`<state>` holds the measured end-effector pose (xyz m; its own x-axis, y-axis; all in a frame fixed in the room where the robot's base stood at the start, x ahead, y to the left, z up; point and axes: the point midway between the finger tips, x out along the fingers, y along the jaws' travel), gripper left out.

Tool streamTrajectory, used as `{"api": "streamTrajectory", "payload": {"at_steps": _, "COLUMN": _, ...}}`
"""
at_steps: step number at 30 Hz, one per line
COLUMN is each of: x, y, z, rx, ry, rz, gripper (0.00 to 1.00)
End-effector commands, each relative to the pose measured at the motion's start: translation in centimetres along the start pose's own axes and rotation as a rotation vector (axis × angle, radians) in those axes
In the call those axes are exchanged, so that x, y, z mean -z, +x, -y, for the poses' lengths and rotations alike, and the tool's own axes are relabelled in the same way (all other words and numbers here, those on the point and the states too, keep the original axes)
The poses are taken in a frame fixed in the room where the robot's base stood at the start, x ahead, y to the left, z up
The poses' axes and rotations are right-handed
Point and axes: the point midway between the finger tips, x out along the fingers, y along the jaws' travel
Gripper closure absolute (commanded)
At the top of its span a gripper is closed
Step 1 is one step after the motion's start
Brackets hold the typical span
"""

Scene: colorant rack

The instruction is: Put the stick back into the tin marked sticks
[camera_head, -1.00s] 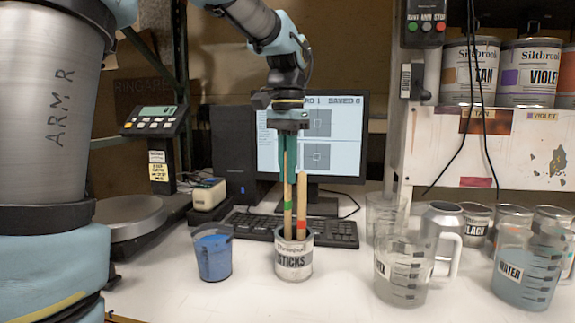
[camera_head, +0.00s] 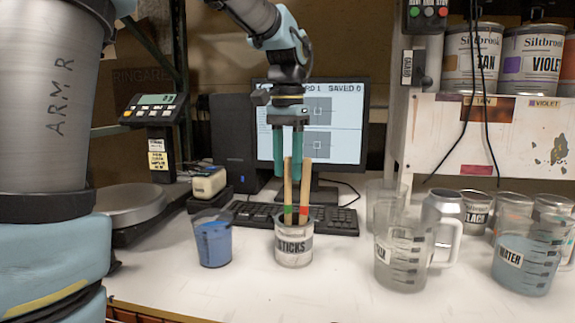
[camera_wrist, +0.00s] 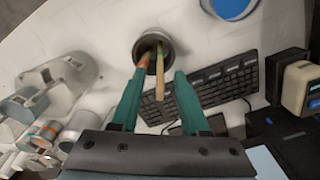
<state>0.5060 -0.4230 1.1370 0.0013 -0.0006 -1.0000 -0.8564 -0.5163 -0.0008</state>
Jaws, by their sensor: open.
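The tin marked sticks (camera_head: 294,251) stands upright on the white bench near the middle of the head view. Two wooden sticks stand in it, one with a green band (camera_head: 288,190) and one with a red band (camera_head: 304,190). In the wrist view the open fingers (camera_wrist: 155,90) point at the tin (camera_wrist: 153,46). The sticks there lean out of its mouth toward my gripper. The sticks' lower ends are hidden inside the tin.
A blue-filled cup (camera_head: 213,244) stands left of the tin. A keyboard (camera_head: 335,219) and monitor (camera_head: 345,130) are behind it. A clear measuring jug (camera_head: 402,262) and a water jug (camera_head: 526,262) stand to the right. The bench in front of the tin is clear.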

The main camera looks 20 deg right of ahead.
Motion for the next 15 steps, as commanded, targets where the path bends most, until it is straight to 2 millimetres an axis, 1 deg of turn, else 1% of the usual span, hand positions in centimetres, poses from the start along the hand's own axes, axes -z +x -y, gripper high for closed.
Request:
{"api": "streamTrajectory", "payload": {"at_steps": 8, "x": 0.0, "y": -0.3, "z": 0.0, "rx": 0.0, "ry": 0.0, "rz": -0.001, "gripper": 0.55}}
{"api": "streamTrajectory", "payload": {"at_steps": 11, "x": 0.1, "y": -1.3, "z": 0.0, "rx": 0.001, "ry": 0.0, "rz": -0.002, "gripper": 0.55}}
{"api": "streamTrajectory", "payload": {"at_steps": 15, "x": 0.1, "y": -3.8, "z": 0.0, "rx": 0.002, "ry": 0.0, "rz": -0.005, "gripper": 0.55}}
